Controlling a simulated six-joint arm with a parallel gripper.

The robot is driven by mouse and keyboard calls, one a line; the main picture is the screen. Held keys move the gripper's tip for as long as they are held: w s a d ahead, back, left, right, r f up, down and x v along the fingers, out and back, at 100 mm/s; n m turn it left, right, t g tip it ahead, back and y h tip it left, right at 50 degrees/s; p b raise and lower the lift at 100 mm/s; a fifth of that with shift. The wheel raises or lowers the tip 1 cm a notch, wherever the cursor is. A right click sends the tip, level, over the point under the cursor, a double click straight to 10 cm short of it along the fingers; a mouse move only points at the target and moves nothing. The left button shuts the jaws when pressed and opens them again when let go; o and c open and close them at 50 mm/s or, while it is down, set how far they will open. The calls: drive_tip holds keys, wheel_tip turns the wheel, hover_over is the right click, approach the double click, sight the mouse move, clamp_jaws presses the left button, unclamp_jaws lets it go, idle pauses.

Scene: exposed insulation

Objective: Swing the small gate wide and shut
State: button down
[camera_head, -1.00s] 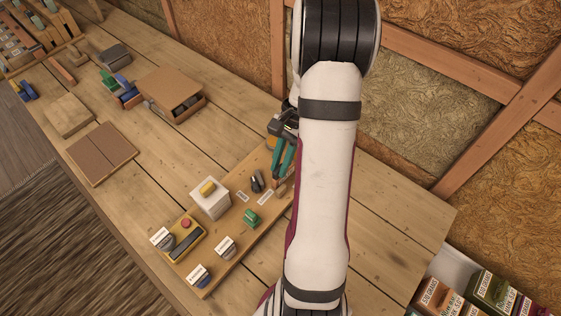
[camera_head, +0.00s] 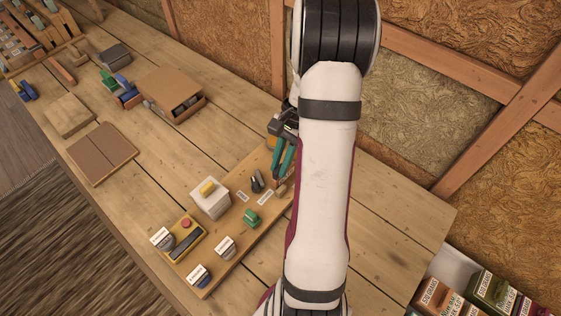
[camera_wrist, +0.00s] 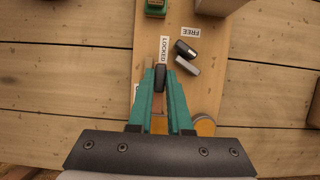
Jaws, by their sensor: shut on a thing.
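My gripper (camera_wrist: 160,78) is over the wooden board (camera_wrist: 205,14) in the wrist view. Its teal fingers are closed around a small dark grey piece, its rounded end showing between the tips. In the head view my gripper (camera_head: 280,178) points down at the board (camera_head: 213,278), partly behind my arm. The held piece lies at the end of the LOCKED label (camera_wrist: 164,50). A dark and light grey fitting (camera_wrist: 187,56) lies to its right, below the FREE label (camera_wrist: 190,33). I cannot tell which part is the gate; the fingers hide the held piece's lower part.
Bare tabletop lies left of the board.

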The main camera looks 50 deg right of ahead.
drive_tip(key=shift+w, duration=0.1)
idle(0.3)
drive_tip(key=m, duration=0.1)
drive_tip(key=w+m+t, duration=0.1)
drive_tip(key=shift+w+d+m, duration=0.15)
drive_tip(key=shift+w+m, duration=0.05)
drive_tip(key=shift+m, duration=0.1)
drive_tip(key=m, duration=0.1)
drive_tip(key=w+m+t, duration=0.1)
drive_tip(key=shift+w+d+m+h, duration=0.25)
drive_tip(key=shift+m+h, duration=0.05)
drive_tip(key=shift+m, duration=0.1)
drive_tip(key=m, duration=0.1)
drive_tip(key=w+d+m+t, duration=0.1)
drive_tip(key=m, duration=0.1)
drive_tip(key=shift+w+h, duration=0.25)
drive_tip(key=shift+h, duration=0.15)
drive_tip(key=shift+w+d+m+t+h, duration=0.3)
drive_tip(key=shift+w+d+m, duration=0.2)
drive_tip(key=shift+m, duration=0.5)
drive_tip(key=c, duration=0.8)
unclamp_jaws()
drive_tip(key=shift+c, duration=0.2)
